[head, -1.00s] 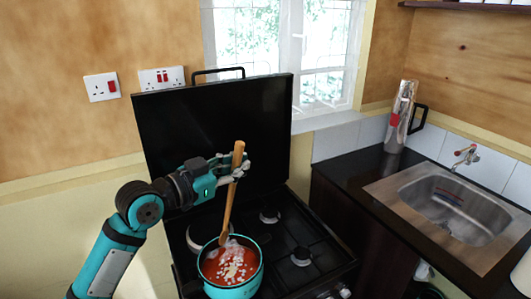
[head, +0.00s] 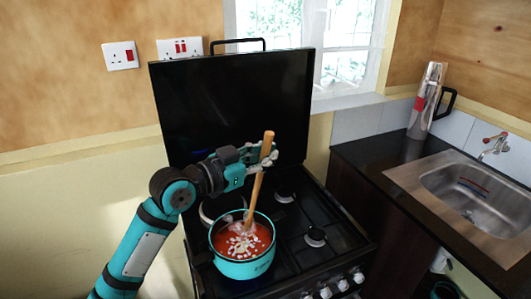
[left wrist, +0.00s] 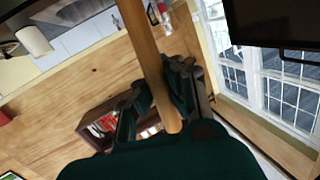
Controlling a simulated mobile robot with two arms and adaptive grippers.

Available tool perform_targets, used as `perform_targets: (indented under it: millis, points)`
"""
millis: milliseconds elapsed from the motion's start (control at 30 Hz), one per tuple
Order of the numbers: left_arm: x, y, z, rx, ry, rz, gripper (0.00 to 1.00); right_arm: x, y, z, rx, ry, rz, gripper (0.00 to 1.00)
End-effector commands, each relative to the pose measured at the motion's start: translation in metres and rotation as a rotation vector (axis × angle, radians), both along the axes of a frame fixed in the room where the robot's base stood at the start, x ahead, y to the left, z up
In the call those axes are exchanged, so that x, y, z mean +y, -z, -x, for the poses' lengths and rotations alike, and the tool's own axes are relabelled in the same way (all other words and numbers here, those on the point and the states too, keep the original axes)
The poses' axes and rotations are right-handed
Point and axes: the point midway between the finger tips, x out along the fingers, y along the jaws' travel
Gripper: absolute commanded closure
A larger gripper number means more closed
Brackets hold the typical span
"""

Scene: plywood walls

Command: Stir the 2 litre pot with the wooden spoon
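The teal pot (head: 243,268) stands on the front left of the black stove and holds red liquid with pale pieces in it. The wooden spoon (head: 257,187) stands tilted in the pot, with its lower end in the contents and its handle leaning up to the right. My left gripper (head: 262,160) is shut on the upper part of the handle, above the pot. In the left wrist view the spoon handle (left wrist: 147,60) runs between the fingers (left wrist: 160,100). The spoon's lower tip is hidden in the contents. My right gripper is not in view.
The stove (head: 345,250) has free burners behind and right of the pot, and its raised black lid (head: 230,100) stands behind. To the right is a dark counter (head: 375,150) with a metal sink (head: 470,195) and a silver flask (head: 427,100).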

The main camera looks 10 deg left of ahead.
Motion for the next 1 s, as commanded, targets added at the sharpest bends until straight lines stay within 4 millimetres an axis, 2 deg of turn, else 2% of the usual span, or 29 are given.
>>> perform_targets:
  millis: [33, 200, 700, 1000]
  points:
    - [0.001, 0.008, 0.000, 0.001, 0.000, -0.001, 1.00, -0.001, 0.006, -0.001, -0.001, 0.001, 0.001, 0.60]
    - [0.004, 0.022, 0.000, 0.002, 0.001, -0.001, 1.00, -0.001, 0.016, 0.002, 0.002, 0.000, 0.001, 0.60]
    - [0.012, 0.060, 0.001, 0.001, 0.000, 0.001, 1.00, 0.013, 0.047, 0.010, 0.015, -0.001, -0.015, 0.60]
    - [0.016, 0.079, 0.001, 0.000, 0.000, 0.000, 1.00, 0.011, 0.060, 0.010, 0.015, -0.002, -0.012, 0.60]
